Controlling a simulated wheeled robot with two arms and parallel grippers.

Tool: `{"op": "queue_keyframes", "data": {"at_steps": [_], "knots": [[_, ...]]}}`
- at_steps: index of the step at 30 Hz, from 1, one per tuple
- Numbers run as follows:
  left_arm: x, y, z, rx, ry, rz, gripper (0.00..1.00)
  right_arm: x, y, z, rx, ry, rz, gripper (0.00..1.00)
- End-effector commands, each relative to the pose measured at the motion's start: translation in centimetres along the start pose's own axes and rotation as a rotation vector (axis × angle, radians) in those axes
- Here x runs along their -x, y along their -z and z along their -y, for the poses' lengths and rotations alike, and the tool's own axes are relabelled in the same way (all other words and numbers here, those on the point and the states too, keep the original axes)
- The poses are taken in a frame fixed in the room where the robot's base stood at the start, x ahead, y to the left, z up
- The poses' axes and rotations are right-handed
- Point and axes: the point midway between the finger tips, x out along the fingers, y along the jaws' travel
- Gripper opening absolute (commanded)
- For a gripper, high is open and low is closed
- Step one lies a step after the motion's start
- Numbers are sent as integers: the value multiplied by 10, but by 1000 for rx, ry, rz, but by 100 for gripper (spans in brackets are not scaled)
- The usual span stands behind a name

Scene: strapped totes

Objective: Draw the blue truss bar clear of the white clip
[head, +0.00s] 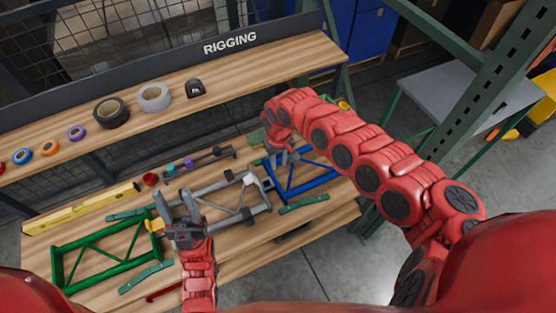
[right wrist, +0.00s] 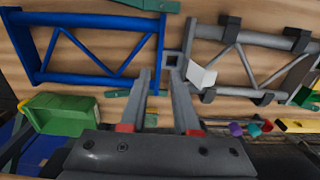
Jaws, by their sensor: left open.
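The blue truss bar (head: 300,172) lies at the right of the bench; it also shows in the right wrist view (right wrist: 95,78). The white clip (right wrist: 202,77) sits at the end of the grey truss (right wrist: 240,38) facing the blue bar. In the right wrist view a small gap shows between clip and blue bar; whether they touch elsewhere is unclear. My right gripper (right wrist: 160,75) is open, its fingertips at the blue bar's near end piece, no grip visible. My left gripper (head: 180,205) is open at the left end of the grey truss, which it partly hides.
A green truss (head: 100,250) lies at the left, with a yellow clip (head: 155,226) near its right end. A yellow level (head: 82,209) and small coloured parts lie behind. The shelf (head: 225,83) with tape rolls overhangs the bench's back. Teal strips lie along the front.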

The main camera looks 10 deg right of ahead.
Motion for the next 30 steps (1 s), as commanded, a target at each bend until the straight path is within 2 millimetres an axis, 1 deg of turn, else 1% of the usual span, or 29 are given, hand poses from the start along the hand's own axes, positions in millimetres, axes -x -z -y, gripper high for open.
{"op": "queue_keyframes", "data": {"at_steps": [5, 16, 17, 18, 21, 27, 30], "knots": [[0, 0, 0, 0, 0, 0, 50, -16, 0, 3, 2, 7, 0, 30], [0, 0, 0, 0, 0, 0, 50, -86, 0, 4, 3, 4, 1, 30], [6, -1, 0, 0, 0, 0, 50, -96, 0, 3, 3, 2, 0, 30], [22, -4, -1, 0, 0, -1, 50, -110, 0, 1, 1, 2, -2, 30], [41, -7, -2, 0, 0, 0, 50, -129, 1, 1, 1, 2, -3, 30], [70, -12, -4, 0, 0, 0, 50, -159, 1, 1, 1, 1, -3, 30], [78, -13, -4, 0, 0, 0, 50, -167, 1, 1, 2, 1, -3, 30]]}}
